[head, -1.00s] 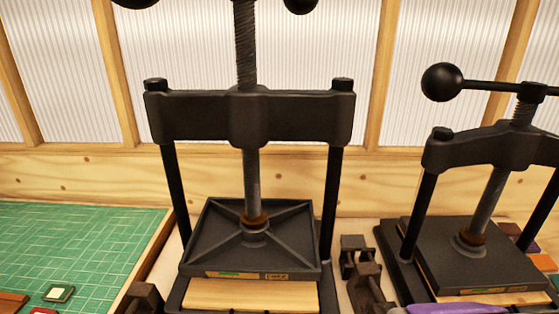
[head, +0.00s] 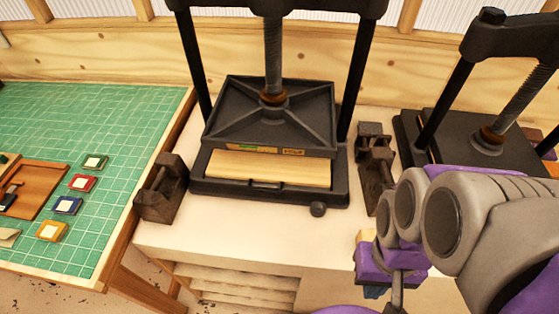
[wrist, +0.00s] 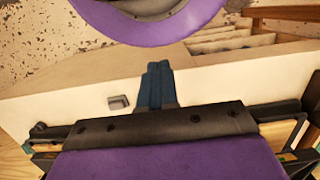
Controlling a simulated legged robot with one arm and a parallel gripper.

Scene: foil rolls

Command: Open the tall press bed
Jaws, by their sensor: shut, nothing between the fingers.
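The tall black press (head: 205,85) stands in the middle of the head view, with two posts and a central screw. Its dark ribbed platen (head: 235,118) is above a pale wooden board (head: 268,170) on the black bed (head: 225,188). A small handle is at the bed's front edge, and a round black knob (head: 318,209) sits at its front right. My gripper (head: 375,293) is low and right of the bed, apart from it, pointing down. In the wrist view its blue fingers (wrist: 158,72) are together and empty, over the white bench.
A second, lower press (head: 440,125) stands right, partly behind my arm. Dark iron blocks (head: 162,190) (head: 375,170) flank the tall press. A green cutting mat (head: 110,130) with small coloured squares lies left. White bench front is clear; open shelves (head: 240,285) are below.

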